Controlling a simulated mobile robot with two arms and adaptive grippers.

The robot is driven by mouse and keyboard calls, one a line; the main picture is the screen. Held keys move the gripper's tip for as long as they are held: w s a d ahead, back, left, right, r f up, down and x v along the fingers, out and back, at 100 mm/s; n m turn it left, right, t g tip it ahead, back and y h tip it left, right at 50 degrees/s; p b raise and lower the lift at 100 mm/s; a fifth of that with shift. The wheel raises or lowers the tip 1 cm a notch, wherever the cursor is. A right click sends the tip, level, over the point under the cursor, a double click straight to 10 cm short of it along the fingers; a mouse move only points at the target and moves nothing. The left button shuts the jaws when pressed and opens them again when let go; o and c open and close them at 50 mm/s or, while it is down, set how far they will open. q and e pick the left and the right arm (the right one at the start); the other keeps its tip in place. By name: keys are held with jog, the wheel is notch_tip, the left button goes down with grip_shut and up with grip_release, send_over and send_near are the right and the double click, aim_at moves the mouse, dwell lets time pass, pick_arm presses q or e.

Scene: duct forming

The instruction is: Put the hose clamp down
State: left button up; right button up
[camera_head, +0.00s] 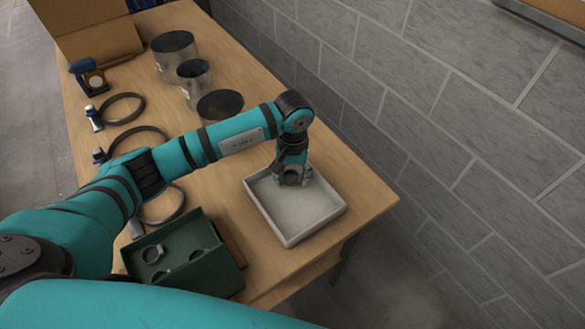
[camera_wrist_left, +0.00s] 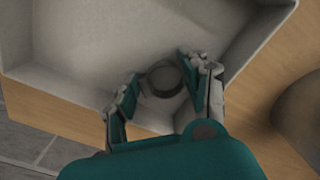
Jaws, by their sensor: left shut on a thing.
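My left gripper (camera_head: 292,178) reaches down into a shallow off-white tray (camera_head: 305,222) near the right edge of the table. In the left wrist view my left gripper (camera_wrist_left: 163,92) is shut on a small grey hose clamp (camera_wrist_left: 163,79), with one finger on each side of it. The tray also shows in the left wrist view (camera_wrist_left: 85,50), its floor beneath the clamp. I cannot tell whether the clamp touches the tray floor. My right gripper is not in view.
A green bin (camera_head: 213,277) with several small clamps stands at the table's front. Large ring clamps (camera_head: 124,108) lie along the left side. Metal duct pieces (camera_head: 175,58) stand behind, a cardboard box (camera_head: 93,30) at the far end. A block wall (camera_head: 440,110) runs along the right.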

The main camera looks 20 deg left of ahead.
aim_at(293, 173)
pick_arm(q)
jog(key=shift+w+a+f, duration=0.1)
jog(key=shift+w+f, duration=0.05)
jog(key=shift+w, duration=0.4)
jog(key=shift+c, duration=0.5)
jog(key=o, duration=0.8)
jog(key=shift+w, duration=0.25)
jog(key=shift+s+r, duration=0.25)
jog(key=shift+s, duration=0.05)
jog(key=shift+w+r, duration=0.15)
jog(key=shift+r, duration=0.2)
jog(key=shift+r+b, duration=1.7)
jog(key=shift+r, duration=4)
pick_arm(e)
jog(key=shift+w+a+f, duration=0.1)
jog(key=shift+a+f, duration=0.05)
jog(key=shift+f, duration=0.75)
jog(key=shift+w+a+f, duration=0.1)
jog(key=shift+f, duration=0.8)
